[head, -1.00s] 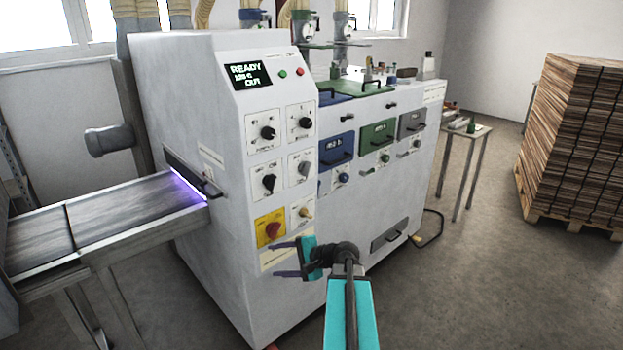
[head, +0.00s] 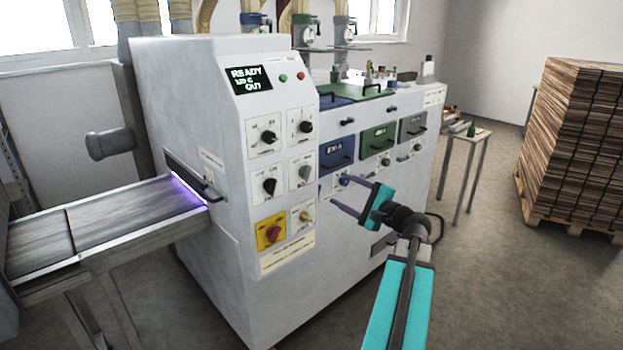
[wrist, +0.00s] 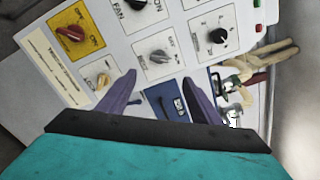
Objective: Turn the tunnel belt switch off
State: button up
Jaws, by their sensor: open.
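The machine's front panel carries several rotary switches, and I cannot read which label names the tunnel belt. A grey-silver switch (head: 303,173) sits mid-right; the wrist view shows it (wrist: 160,56) beyond my fingertips, with on/off marks. A black switch (head: 269,186) is to its left, its plate reading FAN in the wrist view. Below are a red knob on a yellow plate (head: 271,234) and a brass knob (head: 307,217). Two black dials (head: 268,138) (head: 305,127) are above. My gripper (head: 334,195) is open and empty, right of the panel's lower half in the head view.
A display (head: 248,79) reads READY. Blue (head: 336,151) and green (head: 379,138) boxes line the right side. Stacked boards (head: 575,140) stand far right.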

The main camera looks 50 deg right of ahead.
aim_at(310, 174)
jog(key=shift+w, duration=0.1)
jog(key=w+p, duration=0.1)
jog(key=w, duration=0.3)
jog(key=w+p, duration=0.1)
jog(key=w, duration=0.4)
jog(key=w+d+p, duration=0.1)
jog(key=w+p, duration=0.1)
jog(key=w, duration=0.2)
jog(key=shift+w, duration=0.3)
